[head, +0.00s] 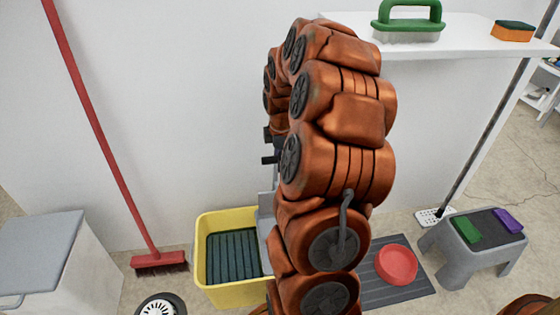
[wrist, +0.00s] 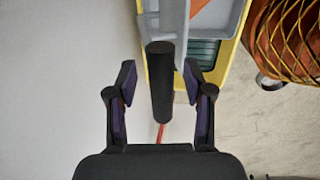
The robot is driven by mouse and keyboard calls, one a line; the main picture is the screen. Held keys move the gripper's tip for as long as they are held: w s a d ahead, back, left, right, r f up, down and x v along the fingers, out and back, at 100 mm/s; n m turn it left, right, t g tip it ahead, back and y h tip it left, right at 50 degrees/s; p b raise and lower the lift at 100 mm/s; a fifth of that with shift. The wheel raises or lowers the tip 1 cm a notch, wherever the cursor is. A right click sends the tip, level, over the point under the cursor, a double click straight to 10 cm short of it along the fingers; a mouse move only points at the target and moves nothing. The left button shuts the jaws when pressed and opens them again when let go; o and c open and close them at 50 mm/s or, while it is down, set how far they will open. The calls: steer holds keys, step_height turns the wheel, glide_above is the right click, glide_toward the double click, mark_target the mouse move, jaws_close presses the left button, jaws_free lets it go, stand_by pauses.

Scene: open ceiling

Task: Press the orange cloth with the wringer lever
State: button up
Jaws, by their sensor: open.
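The yellow bucket (head: 201,262) stands on the floor by the wall, with the grey wringer (head: 266,232) at its right side, partly behind my arm. In the wrist view the wringer (wrist: 234,12) is at the top, and a small part of the orange cloth (wrist: 198,8) shows inside it. The black grip of the wringer lever (wrist: 161,100) stands between the fingers of my gripper (wrist: 159,68). The fingers are open, with a visible gap on both sides of the grip. In the head view my arm hides the lever and most of the gripper.
A red broom (head: 100,135) leans on the wall, left of the bucket. A grey box (head: 40,255) stands far left. A grey step stool (head: 480,245) and a red bowl (head: 397,265) are right of my arm. A white shelf (head: 460,45) holds a green brush (head: 408,22) and a sponge (head: 512,32).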

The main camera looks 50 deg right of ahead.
steer(key=shift+f, duration=0.1)
jaws_close()
stand_by(0.4)
